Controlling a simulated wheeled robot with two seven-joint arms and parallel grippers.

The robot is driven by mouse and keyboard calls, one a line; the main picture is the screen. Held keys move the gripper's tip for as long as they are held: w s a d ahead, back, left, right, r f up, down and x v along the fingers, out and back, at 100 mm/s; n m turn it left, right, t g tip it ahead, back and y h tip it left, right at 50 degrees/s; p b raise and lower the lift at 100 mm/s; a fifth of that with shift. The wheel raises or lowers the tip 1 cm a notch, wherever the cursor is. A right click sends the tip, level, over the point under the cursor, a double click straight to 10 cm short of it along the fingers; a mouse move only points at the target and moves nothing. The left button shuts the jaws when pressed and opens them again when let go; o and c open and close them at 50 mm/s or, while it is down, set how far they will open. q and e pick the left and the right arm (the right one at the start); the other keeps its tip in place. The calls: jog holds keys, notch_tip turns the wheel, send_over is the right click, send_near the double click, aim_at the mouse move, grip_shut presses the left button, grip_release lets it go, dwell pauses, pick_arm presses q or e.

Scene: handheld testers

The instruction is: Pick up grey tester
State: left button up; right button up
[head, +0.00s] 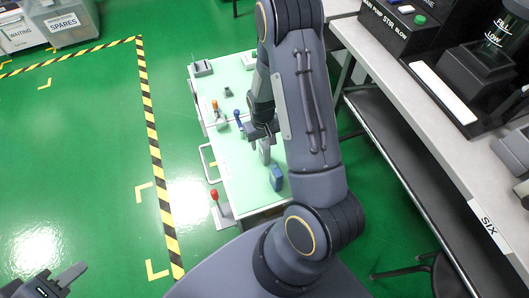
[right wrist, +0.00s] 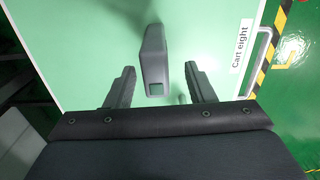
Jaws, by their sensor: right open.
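The grey tester (head: 265,151) stands on the pale green cart top (head: 233,160), below my right gripper (head: 258,132) in the head view. In the right wrist view the grey tester (right wrist: 154,60) shows as a tall grey block with a small dark patch near its lower end. The open fingertips of my right gripper (right wrist: 160,69) are on either side of its lower part, with a gap on each side. Its depth relative to the fingers is hard to judge. My left gripper (head: 62,279) is at the bottom left corner, partly cut off, over the floor.
A blue device (head: 276,178) stands close to the grey tester. Blue-handled (head: 237,117) and orange-topped (head: 215,105) items, a dark block (head: 227,91) and a grey holder (head: 202,68) are farther back on the cart. A workbench (head: 430,130) runs along the right.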

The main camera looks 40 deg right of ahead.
jog(key=f, duration=0.1)
jog(key=f+b, duration=0.1)
jog(key=f, duration=0.2)
jog(key=shift+s+d+f+b, duration=0.15)
jog(key=shift+s+f+b, duration=0.1)
jog(key=shift+f+b, duration=0.05)
grip_shut()
